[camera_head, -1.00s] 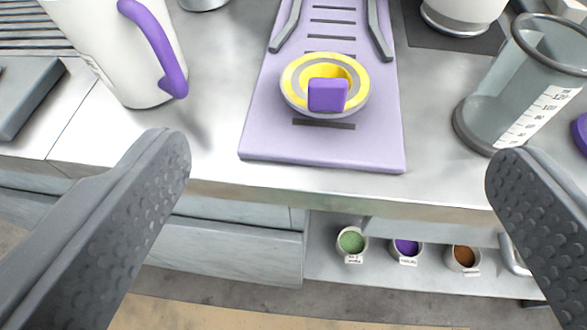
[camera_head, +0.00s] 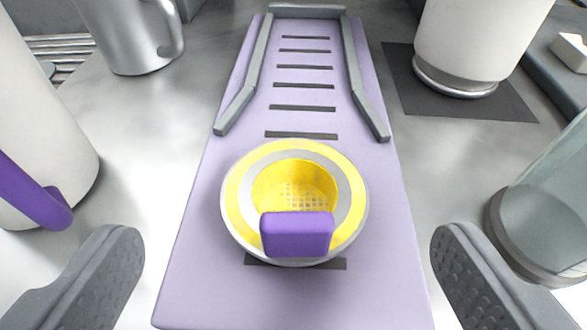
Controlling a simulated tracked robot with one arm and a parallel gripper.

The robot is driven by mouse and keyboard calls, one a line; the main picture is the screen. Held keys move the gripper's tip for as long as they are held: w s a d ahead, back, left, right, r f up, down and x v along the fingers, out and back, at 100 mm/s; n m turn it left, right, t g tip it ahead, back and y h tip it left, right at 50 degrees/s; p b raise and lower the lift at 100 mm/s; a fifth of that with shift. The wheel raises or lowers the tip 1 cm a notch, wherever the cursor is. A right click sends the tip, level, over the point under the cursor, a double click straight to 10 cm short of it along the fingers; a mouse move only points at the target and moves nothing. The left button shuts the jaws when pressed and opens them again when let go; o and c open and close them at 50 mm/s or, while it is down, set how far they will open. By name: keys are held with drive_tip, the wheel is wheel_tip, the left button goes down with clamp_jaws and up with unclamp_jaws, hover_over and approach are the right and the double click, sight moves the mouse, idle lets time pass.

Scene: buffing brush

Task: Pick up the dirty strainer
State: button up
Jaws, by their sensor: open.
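The strainer (camera_head: 295,180) is a round yellow and grey dish with a mesh bottom and a purple block handle (camera_head: 297,235) facing me. It rests on the near part of a lilac slotted board (camera_head: 210,285). My gripper (camera_head: 288,262) is open, with one grey finger on each side of the board. The strainer lies between and a little beyond the fingertips, and neither finger touches it. The mesh looks pale, and I cannot tell how dirty it is.
A white jug with a purple handle (camera_head: 35,190) stands close on the left. A clear measuring beaker (camera_head: 545,210) stands close on the right. A metal mug (camera_head: 125,35) is at the back left. A white container (camera_head: 470,45) stands on a dark mat (camera_head: 420,95) at the back right. Grey rails (camera_head: 362,85) edge the board's far part.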

sight(298, 239)
drive_tip(key=shift+b+x, duration=0.9)
drive_tip(key=shift+x, duration=1.7)
drive_tip(key=shift+s+d, duration=0.1)
drive_tip(key=shift+d, duration=0.15)
drive_tip(key=c, duration=1)
